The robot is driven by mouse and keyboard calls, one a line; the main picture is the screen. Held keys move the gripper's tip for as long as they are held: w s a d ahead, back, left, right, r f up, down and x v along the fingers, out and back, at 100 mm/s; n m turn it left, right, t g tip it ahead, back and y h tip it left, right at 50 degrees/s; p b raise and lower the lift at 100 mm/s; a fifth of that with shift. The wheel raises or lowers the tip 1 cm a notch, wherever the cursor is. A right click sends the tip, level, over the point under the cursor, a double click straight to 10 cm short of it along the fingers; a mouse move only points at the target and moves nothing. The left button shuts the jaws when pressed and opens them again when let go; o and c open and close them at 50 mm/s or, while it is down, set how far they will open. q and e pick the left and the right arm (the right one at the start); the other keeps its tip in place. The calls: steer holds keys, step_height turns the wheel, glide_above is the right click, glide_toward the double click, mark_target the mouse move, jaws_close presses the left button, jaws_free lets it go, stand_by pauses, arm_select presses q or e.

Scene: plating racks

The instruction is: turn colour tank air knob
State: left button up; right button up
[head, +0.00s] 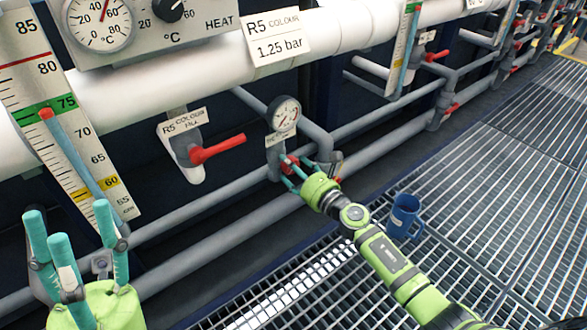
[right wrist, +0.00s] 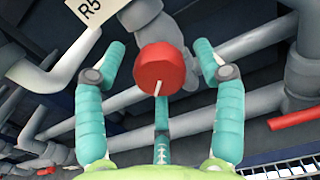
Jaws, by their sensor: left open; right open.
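The red air knob (right wrist: 160,70) has a pale pointer line and sits between the spread teal fingers of my right gripper (right wrist: 162,75) in the right wrist view. I cannot tell whether any finger touches it. In the head view the red knob (head: 287,163) is partly hidden by the fingers of the right gripper (head: 294,172), below a round pressure gauge (head: 284,115). My left gripper (head: 84,245) is open and empty at the lower left, away from the knob.
A red lever valve labelled R5 COLOUR (head: 215,149) is left of the gauge. A level scale (head: 70,115) stands at the left, near my left gripper. Grey pipes (head: 225,210) run along the rack. A blue mug (head: 404,216) stands on the grating (head: 480,200), right of my right arm.

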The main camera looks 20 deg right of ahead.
steer(key=c, duration=1.1)
